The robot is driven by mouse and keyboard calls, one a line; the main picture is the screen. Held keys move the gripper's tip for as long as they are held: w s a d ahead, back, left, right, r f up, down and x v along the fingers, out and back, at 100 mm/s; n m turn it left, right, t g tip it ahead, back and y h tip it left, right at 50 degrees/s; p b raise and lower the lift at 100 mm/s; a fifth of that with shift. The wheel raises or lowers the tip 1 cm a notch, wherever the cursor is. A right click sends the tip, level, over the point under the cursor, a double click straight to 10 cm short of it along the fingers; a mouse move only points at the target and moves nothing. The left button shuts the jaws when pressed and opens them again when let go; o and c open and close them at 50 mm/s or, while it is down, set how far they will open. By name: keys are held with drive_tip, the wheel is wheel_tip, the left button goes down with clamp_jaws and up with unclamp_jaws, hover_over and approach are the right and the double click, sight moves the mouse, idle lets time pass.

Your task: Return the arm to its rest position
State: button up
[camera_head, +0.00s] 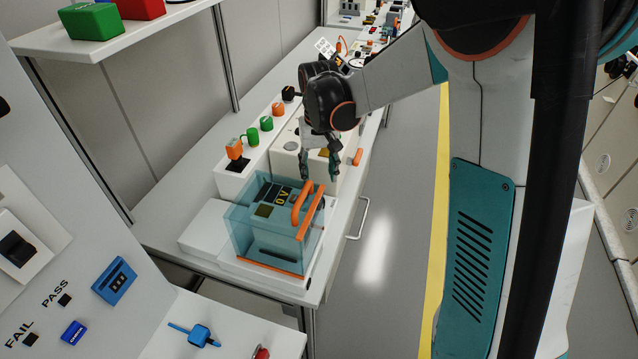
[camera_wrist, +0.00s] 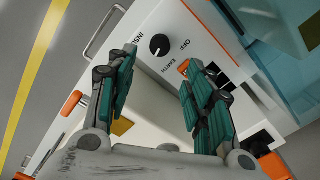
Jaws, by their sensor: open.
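My gripper (camera_head: 320,165) hangs from my arm over the workbench, above and just behind the teal see-through box in the head view. Its two fingers are apart with nothing between them. In the wrist view my gripper (camera_wrist: 160,95) shows two teal-padded fingers spread, with a white panel behind them. That panel has a black knob (camera_wrist: 159,45) and the words OFF and EARTH. The teal see-through box (camera_head: 262,228) has an orange handle (camera_head: 301,203) and stands on the near end of the bench.
The workbench (camera_head: 165,225) runs away along the wall, with several coloured connectors left of my gripper. A shelf (camera_head: 120,35) with green and red boxes is at the upper left. A PASS/FAIL panel (camera_head: 50,270) stands at the near left. Floor right of the bench is clear.

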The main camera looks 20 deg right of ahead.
drive_tip(key=shift+r, duration=0.8)
